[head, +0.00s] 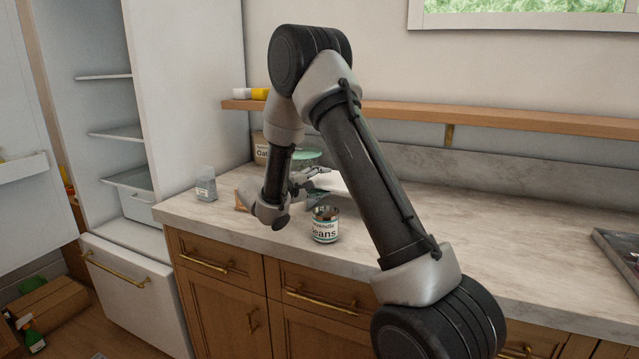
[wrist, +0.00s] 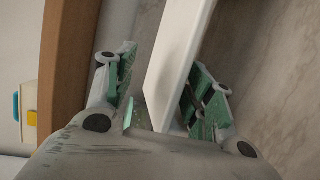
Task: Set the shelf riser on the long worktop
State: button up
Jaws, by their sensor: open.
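The shelf riser appears as a white panel (wrist: 178,60) running between my gripper's (wrist: 163,82) two green-padded fingers in the wrist view. The fingers are open, one on each side of the panel; whether either touches it I cannot tell. In the head view a small white part of the riser (head: 336,183) shows on the long worktop (head: 460,215) beside my gripper (head: 313,184). My arm hides most of it, so its legs and full shape are not visible.
A beans can (head: 325,225) stands near the worktop's front edge, close to my gripper. A clear grey container (head: 206,187) is at the left end. A wooden wall shelf (head: 480,117) runs above. A dark tray (head: 622,252) lies far right; the worktop between is clear.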

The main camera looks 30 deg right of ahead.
jog(key=shift+f, duration=0.4)
dwell(0.8)
jog(key=shift+a, duration=0.15)
jog(key=shift+f+v, duration=0.2)
jog(key=shift+v, duration=1.2)
jog(key=shift+f+v, duration=0.15)
jog(key=shift+v, duration=1.25)
jog(key=shift+f+v, duration=0.2)
jog(key=shift+v, duration=1.2)
jog(key=shift+a, duration=0.15)
jog(key=shift+r, duration=0.15)
notch_tip(320, 180, up, 10)
jog(key=shift+s, duration=0.1)
dwell(0.6)
